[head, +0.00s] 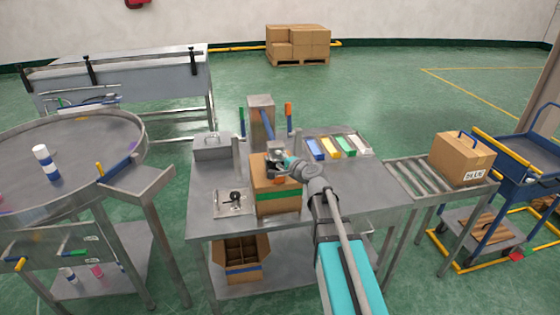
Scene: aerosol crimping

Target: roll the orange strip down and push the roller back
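My gripper (279,164) is over the top of a brown carton with a green band (277,197), on the steel table. The gripper is small and seen from behind, so I cannot tell whether its fingers are open or shut, or whether they hold anything. The gripper and arm cover part of the carton's top. I cannot clearly make out an orange strip or a roller there. An upright orange piece (289,108) stands behind, right of a steel column (261,122).
A plate with a dark tool (234,202) lies left of the carton, and a grey box (212,147) stands behind it. Several coloured strips (330,147) lie at the back right. A roller conveyor (413,178) with a carton (462,158) adjoins on the right. The table's right front is clear.

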